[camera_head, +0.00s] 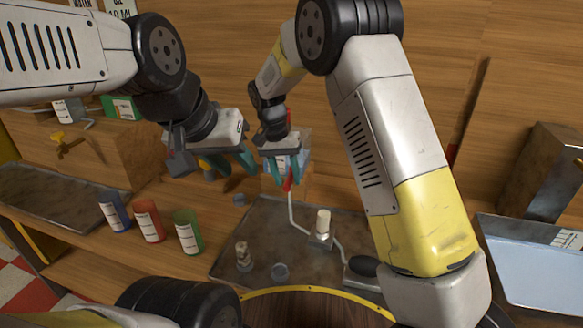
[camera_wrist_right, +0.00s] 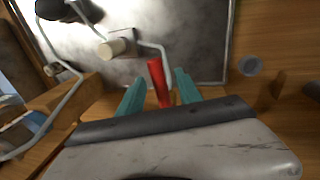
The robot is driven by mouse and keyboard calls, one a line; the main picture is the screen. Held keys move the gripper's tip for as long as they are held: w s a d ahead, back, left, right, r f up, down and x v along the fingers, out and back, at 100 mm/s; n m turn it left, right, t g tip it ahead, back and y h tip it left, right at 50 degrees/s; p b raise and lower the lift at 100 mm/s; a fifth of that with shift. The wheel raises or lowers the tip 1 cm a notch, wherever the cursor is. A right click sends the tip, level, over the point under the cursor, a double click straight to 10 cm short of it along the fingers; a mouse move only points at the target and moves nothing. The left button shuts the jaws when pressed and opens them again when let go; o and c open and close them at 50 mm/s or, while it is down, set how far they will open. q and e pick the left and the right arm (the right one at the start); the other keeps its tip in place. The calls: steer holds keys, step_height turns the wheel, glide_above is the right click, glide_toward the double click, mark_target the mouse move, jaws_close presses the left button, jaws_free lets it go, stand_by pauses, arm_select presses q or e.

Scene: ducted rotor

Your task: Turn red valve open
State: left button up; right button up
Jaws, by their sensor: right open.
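The red valve handle (camera_head: 288,181) stands at the top end of a bent metal pipe over a dark metal tray (camera_head: 255,225). In the right wrist view the red handle (camera_wrist_right: 159,84) sits between the two teal fingers of my right gripper (camera_wrist_right: 158,92), which are apart with a gap on each side of it. In the head view my right gripper (camera_head: 286,170) points down at the handle. My left gripper (camera_head: 230,164) is just left of it, fingers apart, with no object visible between them. The handle's upper part is partly hidden in the head view.
A white knob (camera_head: 323,222) stands on the pipework. Blue (camera_head: 114,212), red (camera_head: 148,221) and green (camera_head: 188,232) cans stand left of the tray. A yellow valve (camera_head: 66,145) is on a wooden box at the left. A grey ring (camera_wrist_right: 250,66) lies beside the tray.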

steer(key=shift+r, duration=0.1)
step_height(320, 180, up, 8)
steer(key=a, duration=0.1)
steer(key=shift+a+f, duration=0.25)
